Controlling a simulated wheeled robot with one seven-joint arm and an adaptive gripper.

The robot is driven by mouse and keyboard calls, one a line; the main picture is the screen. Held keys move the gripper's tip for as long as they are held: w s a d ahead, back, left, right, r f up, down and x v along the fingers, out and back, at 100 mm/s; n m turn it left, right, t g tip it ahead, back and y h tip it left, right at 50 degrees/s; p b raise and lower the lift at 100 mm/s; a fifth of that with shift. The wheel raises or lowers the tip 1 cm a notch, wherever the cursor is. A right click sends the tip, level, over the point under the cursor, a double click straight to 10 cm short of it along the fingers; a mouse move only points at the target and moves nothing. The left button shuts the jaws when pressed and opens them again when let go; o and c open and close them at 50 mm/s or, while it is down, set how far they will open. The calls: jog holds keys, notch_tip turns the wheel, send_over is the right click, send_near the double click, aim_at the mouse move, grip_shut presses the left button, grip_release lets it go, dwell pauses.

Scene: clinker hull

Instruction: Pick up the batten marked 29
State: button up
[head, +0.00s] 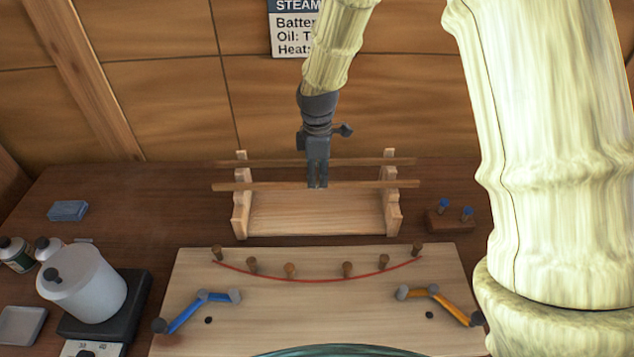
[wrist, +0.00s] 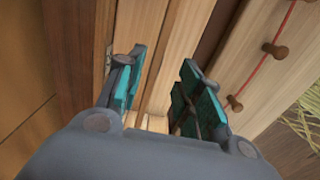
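Two long thin wooden battens lie across a pale wooden rack (head: 315,212), a back batten (head: 370,162) and a front batten (head: 250,186). No number is readable on either, so I cannot tell which is marked 29. My gripper (head: 317,186) points down over the middle of the rack, its fingertips overlapping the front batten in the head view. In the wrist view my gripper (wrist: 162,90) has its two teal-padded fingers apart, with pale wood strips showing between and beyond them. I cannot tell whether the fingers touch a batten.
In front is a light board (head: 330,310) with several pegs, a red curved line, and blue and orange jointed arms. A white pot (head: 88,285) stands on a black heater at left. A small block with blue-topped pins (head: 452,218) sits right of the rack. A wooden wall rises behind.

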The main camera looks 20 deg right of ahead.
aim_at(317, 183)
jog(key=f, duration=0.1)
jog(key=w+f, duration=0.1)
jog(key=f, duration=0.1)
jog(key=shift+p, duration=0.4)
jog(key=shift+s+f, duration=0.15)
jog(key=shift+s, duration=0.05)
jog(key=shift+w+f, duration=0.1)
jog(key=c, duration=0.5)
grip_shut()
